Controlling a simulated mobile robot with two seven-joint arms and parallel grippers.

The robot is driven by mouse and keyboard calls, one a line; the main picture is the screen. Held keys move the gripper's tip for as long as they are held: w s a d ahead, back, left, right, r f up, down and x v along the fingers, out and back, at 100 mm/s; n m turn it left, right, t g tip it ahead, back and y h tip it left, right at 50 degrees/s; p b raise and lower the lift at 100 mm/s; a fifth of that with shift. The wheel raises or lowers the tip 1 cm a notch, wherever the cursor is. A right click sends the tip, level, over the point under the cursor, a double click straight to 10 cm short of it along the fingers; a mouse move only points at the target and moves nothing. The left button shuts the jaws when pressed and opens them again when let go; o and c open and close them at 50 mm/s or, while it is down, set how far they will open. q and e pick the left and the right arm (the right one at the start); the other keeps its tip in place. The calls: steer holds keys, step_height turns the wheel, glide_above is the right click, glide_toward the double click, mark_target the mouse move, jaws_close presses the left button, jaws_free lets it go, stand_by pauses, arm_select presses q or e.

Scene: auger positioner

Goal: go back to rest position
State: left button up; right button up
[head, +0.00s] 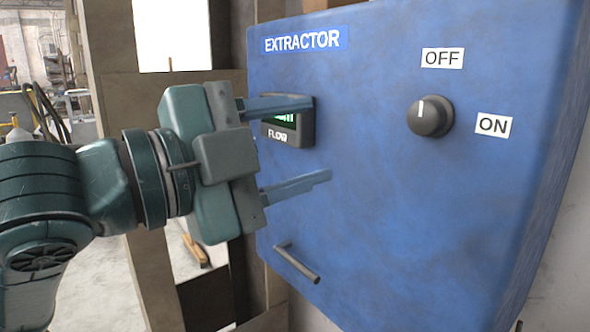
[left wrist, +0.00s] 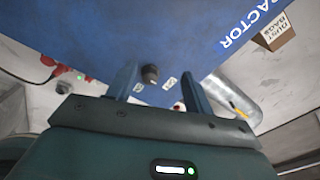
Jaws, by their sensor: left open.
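My left gripper (head: 295,145) is open and empty, in front of the left part of the blue extractor box (head: 370,230). Its upper finger partly covers the small flow display (head: 300,125). In the left wrist view the two fingers (left wrist: 160,90) stand apart, with the dark knob (left wrist: 150,73) showing between them, farther off. In the head view the knob (head: 430,116) is on the right side of the box front, its white mark pointing up toward the OFF label (head: 442,58). The ON label (head: 493,126) is to its right. My right gripper is not in view.
A grey bar handle (head: 297,263) sticks out low on the box front. Wooden posts (head: 100,60) stand behind my left arm. The left wrist view shows a cardboard dust bags box (left wrist: 275,32) and a silvery duct (left wrist: 233,92) beyond the extractor.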

arm_select(q)
steer(key=w+a+f+n+t+y+p, duration=0.2)
steer(key=w+a+f+n+t, duration=0.1)
steer(key=w+f+n, duration=0.85)
steer(key=s+a+f+n+y+p, duration=0.1)
steer(key=a+f+n+y, duration=0.1)
steer(key=f, duration=0.6)
steer(key=a+f+n+y, duration=0.2)
steer(key=f, duration=0.5)
steer(key=s+a+f+n+g+y+p, duration=0.1)
steer(key=s+a+f+n+y, duration=0.1)
steer(key=s+f, duration=0.7)
steer(key=s+a+f+n+g+y+p, duration=0.1)
steer(key=s+a+f, duration=0.4)
steer(key=f, duration=1.1)
steer(key=s+n+g+y, duration=0.1)
steer(key=s+n+y, duration=0.1)
steer(key=s, duration=0.1)
steer(key=shift+s, duration=0.35)
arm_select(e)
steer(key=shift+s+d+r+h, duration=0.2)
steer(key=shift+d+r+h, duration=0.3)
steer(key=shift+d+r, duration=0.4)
arm_select(q)
steer(key=shift+n, duration=0.25)
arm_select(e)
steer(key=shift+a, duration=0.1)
